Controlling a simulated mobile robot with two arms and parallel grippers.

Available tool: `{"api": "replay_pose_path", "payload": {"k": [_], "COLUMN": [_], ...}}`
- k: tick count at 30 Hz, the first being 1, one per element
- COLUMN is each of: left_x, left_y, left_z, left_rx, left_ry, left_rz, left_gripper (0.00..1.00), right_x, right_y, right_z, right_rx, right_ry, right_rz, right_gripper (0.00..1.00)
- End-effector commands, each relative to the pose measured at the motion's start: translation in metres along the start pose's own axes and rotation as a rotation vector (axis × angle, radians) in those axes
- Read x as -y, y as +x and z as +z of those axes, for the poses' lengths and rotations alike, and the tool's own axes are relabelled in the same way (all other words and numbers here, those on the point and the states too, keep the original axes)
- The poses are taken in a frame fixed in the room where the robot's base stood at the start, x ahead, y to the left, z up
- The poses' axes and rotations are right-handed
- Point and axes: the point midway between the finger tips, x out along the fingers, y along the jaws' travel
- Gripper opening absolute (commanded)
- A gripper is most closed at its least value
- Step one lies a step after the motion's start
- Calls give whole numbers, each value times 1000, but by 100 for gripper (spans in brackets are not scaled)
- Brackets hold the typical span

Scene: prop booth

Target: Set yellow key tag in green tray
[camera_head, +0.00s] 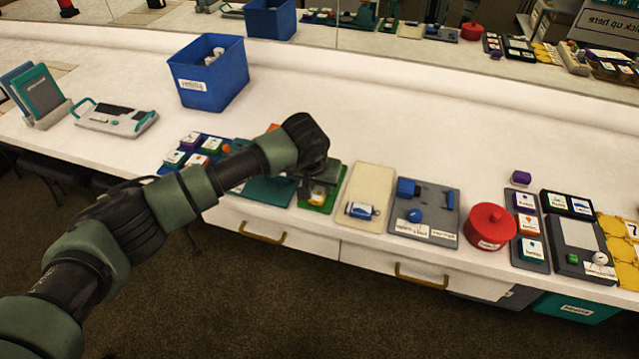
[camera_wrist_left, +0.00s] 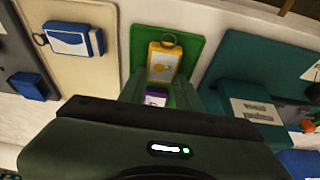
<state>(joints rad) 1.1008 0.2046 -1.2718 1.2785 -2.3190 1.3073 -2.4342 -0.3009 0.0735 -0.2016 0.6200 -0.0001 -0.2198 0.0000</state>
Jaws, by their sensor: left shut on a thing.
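The yellow key tag (camera_wrist_left: 164,62), with a metal ring at its top end, is between the fingers of my left gripper (camera_head: 318,190). It also shows as a small yellow patch in the head view (camera_head: 318,194). My left gripper is shut on it, low over the green tray (camera_head: 333,181). The green tray also shows behind the tag in the wrist view (camera_wrist_left: 191,22). I cannot tell whether the tag touches the tray. A purple piece with a white label (camera_wrist_left: 157,97) shows below the tag. My wrist hides part of the tray. My right gripper is not in view.
Right of the green tray are a cream tray (camera_head: 371,181) with a blue tag, a grey tray (camera_head: 437,205) with blue items, and a red round tin (camera_head: 490,226). A teal tray (camera_head: 270,190) is close on the left. A blue bin (camera_head: 208,85) stands behind.

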Motion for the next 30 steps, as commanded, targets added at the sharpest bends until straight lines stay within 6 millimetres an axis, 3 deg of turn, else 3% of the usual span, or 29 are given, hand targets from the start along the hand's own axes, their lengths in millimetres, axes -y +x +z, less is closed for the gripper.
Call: {"api": "replay_pose_path", "payload": {"k": [10, 11, 13, 23, 30], "left_x": [0, 0, 0, 0, 1], "left_y": [-1, -1, -1, -1, -31], "left_z": [0, 0, 0, 0, -1], "left_rx": [0, 0, 0, 0, -4], "left_ry": [-1, -1, -1, -1, 2], "left_rz": [0, 0, 0, 0, 0], "left_gripper": [0, 39, 59, 59, 59], "right_x": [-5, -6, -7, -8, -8], "right_y": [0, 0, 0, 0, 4], "right_z": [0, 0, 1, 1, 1], "right_rx": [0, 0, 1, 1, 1], "right_ry": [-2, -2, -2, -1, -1], "right_rz": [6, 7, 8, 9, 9], "right_gripper": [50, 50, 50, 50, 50]}}
